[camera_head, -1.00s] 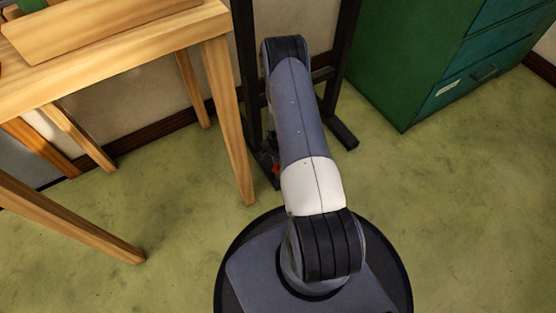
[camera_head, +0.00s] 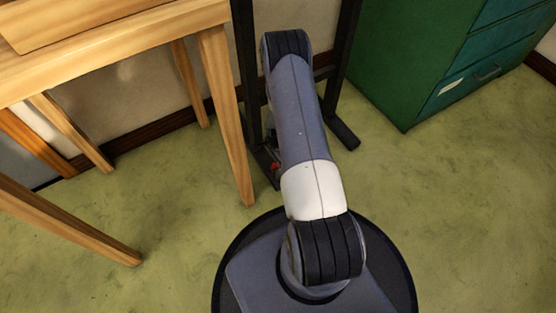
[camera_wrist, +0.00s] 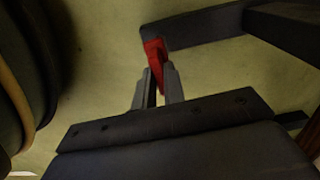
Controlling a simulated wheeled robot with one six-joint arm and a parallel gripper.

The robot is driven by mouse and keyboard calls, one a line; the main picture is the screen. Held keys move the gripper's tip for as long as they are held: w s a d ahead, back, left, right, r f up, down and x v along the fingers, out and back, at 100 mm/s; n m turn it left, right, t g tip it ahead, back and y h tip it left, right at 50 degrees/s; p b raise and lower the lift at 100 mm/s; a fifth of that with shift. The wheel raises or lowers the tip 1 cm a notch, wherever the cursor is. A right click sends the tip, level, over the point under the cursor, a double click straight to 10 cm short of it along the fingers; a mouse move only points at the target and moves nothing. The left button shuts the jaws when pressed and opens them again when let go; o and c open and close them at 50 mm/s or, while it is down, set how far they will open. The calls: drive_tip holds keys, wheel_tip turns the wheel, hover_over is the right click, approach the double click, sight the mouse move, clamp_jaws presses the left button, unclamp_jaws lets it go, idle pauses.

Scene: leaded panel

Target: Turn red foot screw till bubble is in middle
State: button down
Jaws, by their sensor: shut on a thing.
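The red foot screw (camera_wrist: 154,52) shows in the wrist view at the end of a dark foot bar of the black stand. My gripper (camera_wrist: 158,76) is shut on its near end, with the two grey fingers on either side of it. In the head view only a small bit of the red screw (camera_head: 276,166) shows, low beside the stand, and my arm hides the gripper there. The bubble is not visible in either view.
The black stand (camera_head: 342,130) is behind my arm against the wall. A wooden table (camera_head: 225,110) is close on the left. A green cabinet (camera_head: 400,60) stands at the right. Green floor (camera_head: 450,200) is clear at the right.

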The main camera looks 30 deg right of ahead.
drive_tip(key=c, duration=1.5)
unclamp_jaws()
wheel_tip(320, 180, up, 11)
drive_tip(key=p, duration=0.4)
drive_tip(key=shift+f, duration=0.1)
drive_tip(key=shift+f, duration=0.1)
wheel_tip(320, 180, down, 11)
drive_tip(key=b, duration=0.4)
drive_tip(key=shift+f, duration=0.2)
drive_tip(key=shift+r+n+p, duration=0.3)
drive_tip(key=shift+r+n, duration=0.1)
drive_tip(key=shift+r, duration=0.05)
drive_tip(key=shift+n, duration=0.7)
